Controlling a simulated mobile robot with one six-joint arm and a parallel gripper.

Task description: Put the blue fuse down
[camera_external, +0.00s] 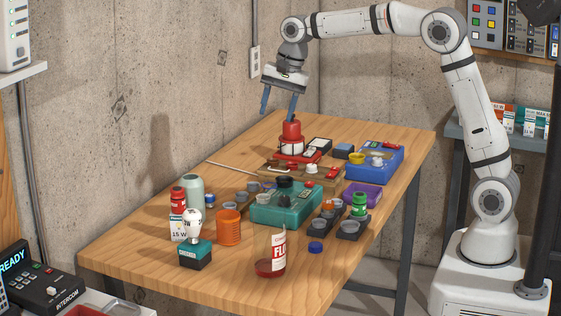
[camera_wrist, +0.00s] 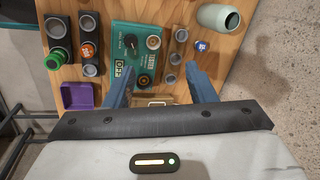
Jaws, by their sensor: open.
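The blue fuse (camera_wrist: 201,47) is a small round piece with white marking. It stands on the bare wood of the table, just right of a brown rack with grey sockets (camera_wrist: 175,58) in the wrist view. My gripper (camera_external: 278,112) is open and empty, raised above the far end of the table. Its two fingers (camera_wrist: 160,72) also show in the wrist view, spread apart, with the fuse beyond the right one. Nothing is between them.
A teal box (camera_external: 290,215) stands mid-table, with dark socket holders (camera_external: 352,229) right of it. A red-topped object (camera_external: 291,132) stands below my gripper. A pale green vase (camera_external: 194,187), orange cup (camera_external: 229,230) and bottle (camera_external: 271,266) stand nearby. The left rear edge has free wood.

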